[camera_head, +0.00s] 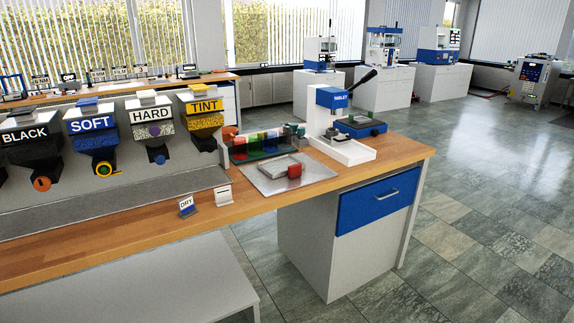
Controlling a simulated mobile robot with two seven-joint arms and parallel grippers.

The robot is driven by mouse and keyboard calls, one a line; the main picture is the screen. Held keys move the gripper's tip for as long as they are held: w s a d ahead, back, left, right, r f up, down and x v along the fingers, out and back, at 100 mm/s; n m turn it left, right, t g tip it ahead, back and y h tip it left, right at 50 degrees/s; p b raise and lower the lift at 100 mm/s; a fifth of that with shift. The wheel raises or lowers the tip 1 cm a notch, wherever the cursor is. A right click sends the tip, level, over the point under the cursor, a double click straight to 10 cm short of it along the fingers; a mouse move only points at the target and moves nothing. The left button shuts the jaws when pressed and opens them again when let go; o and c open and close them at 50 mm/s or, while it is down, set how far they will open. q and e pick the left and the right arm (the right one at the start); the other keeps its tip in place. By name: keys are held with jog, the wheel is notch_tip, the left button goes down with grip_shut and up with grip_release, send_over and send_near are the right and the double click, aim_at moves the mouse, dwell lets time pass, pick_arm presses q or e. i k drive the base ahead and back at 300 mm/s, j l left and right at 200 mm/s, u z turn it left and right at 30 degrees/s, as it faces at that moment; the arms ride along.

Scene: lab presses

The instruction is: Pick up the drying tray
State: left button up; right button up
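A flat grey metal sheet (261,184) lies on the wooden bench top (393,157), left of the tablet press. A small shallow tray (277,166) rests on it, with a small red block (294,171) at its right side. A small sign reading DRY (186,206) stands near the bench's front edge, left of the sheet. No label marks either flat piece as the drying tray, so I cannot tell for sure which it is. Neither of my grippers is in view.
Dispensers marked BLACK, SOFT, HARD and TINT (204,106) line the left. A rack of coloured vials (256,146) stands behind the sheet. The tablet press (338,115) has a raised black lever. Open tiled floor (480,200) lies to the right.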

aim_at(287, 164)
jog(key=i+l+u, duration=0.2)
jog(key=i+l, duration=0.5)
jog(key=i+l+u, duration=0.15)
jog(key=i+l, duration=0.45)
jog(key=l, duration=0.2)
